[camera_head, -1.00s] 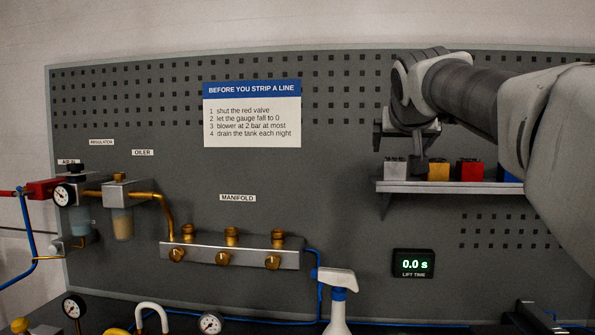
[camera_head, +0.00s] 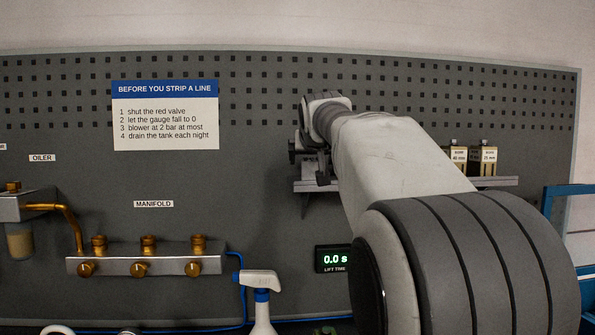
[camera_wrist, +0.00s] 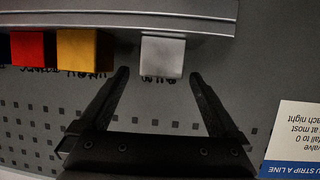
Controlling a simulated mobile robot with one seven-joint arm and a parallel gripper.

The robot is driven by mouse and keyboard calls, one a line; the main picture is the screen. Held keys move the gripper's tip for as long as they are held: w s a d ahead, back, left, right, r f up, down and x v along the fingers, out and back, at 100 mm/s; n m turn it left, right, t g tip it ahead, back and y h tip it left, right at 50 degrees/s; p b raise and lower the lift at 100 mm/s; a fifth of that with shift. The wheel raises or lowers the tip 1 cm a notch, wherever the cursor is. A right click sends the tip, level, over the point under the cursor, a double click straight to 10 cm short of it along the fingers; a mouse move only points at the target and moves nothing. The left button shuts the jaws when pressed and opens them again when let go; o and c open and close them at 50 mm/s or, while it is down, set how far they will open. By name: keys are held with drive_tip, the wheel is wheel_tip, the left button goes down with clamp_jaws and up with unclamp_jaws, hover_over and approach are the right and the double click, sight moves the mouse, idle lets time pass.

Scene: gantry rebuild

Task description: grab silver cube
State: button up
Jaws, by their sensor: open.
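The silver cube (camera_wrist: 162,56) sits at the end of the shelf (camera_wrist: 120,20), beside a yellow cube (camera_wrist: 80,50) with a gap between them. The wrist view shows the shelf upside down. My gripper (camera_wrist: 159,75) is open and empty. Its two fingertips appear on either side of the silver cube's near edge, with a visible gap on both sides. I cannot tell how far the tips reach in depth.
A red cube (camera_wrist: 27,47) stands past the yellow one. Labelled blocks (camera_head: 483,161) sit at the shelf's right. A sign (camera_head: 165,114) hangs left of the shelf.

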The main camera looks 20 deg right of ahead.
clamp_jaws()
idle(0.4)
drive_tip(key=shift+r, duration=0.1)
